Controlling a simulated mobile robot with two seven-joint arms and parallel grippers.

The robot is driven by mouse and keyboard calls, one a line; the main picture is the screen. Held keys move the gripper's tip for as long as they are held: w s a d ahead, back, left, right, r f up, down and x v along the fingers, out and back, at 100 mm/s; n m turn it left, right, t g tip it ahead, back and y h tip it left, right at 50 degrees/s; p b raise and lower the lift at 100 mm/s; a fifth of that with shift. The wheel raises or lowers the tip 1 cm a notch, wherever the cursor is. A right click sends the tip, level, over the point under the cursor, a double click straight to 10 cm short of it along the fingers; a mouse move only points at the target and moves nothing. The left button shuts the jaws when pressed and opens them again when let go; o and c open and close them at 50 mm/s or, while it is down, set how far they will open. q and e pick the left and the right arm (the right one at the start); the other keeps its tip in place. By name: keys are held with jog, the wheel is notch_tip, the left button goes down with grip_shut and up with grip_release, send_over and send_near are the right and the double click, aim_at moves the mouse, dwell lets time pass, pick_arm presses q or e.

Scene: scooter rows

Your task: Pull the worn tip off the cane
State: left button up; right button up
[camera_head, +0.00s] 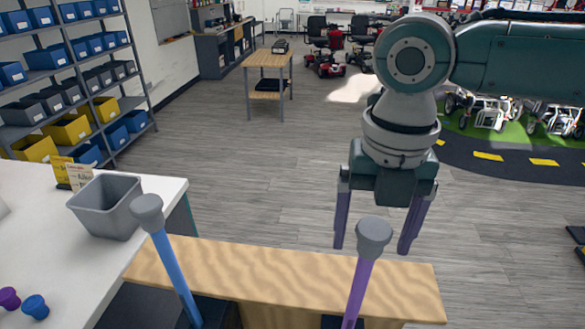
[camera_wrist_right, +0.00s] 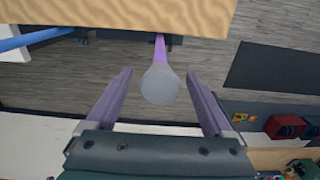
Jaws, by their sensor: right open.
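Two canes stand upside down at the wooden bench, grey tips upward. The purple cane (camera_head: 361,290) carries a grey rounded tip (camera_head: 374,233). The blue cane (camera_head: 172,268) to its left carries a similar tip (camera_head: 147,207). My right gripper (camera_head: 372,249) points down, open and empty. Its two purple fingers lie left and right of the purple cane's tip in the picture, apart from it. The right wrist view shows that tip (camera_wrist_right: 160,85) between the open fingers, with gaps on both sides; its depth is hard to judge. My left gripper is out of view.
A white table (camera_head: 95,268) at left holds a grey bin (camera_head: 107,205), small yellow cards (camera_head: 72,174), a loose purple tip (camera_head: 9,298) and a loose blue tip (camera_head: 35,306). The wooden bench edge (camera_head: 290,275) runs below the canes. Floor beyond is open.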

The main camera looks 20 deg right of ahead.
aim_at(375, 228)
dwell(0.3)
grip_shut()
dwell(0.7)
jog(key=shift+r+p, duration=0.1)
jog(key=shift+p, duration=0.25)
jog(key=shift+r+p, duration=2.9)
